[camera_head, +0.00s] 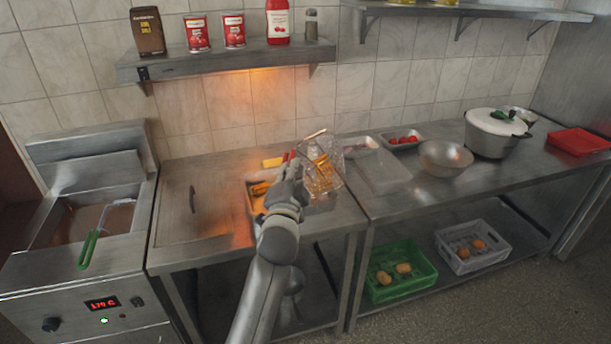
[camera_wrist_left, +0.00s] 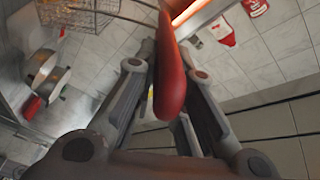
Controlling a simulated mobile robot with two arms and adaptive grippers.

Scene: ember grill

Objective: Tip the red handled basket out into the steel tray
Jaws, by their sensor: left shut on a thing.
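My left gripper (camera_head: 284,186) is shut on the red handle (camera_wrist_left: 171,75) of the wire basket (camera_head: 320,174). More golden pieces (camera_head: 260,189) lie in the tray at the left. My arm and the basket hide much of the tray. In the left wrist view the red handle runs between the two fingers, and part of the wire basket (camera_wrist_left: 75,15) shows at the top left. My right gripper is out of view.
A fryer with a green-handled basket (camera_head: 88,248) stands at the left. A shelf (camera_head: 220,62) with cans and bottles hangs above. To the right are an empty tray (camera_head: 383,177), a steel bowl (camera_head: 445,157) and a pot (camera_head: 492,138). Crates (camera_head: 400,288) sit below.

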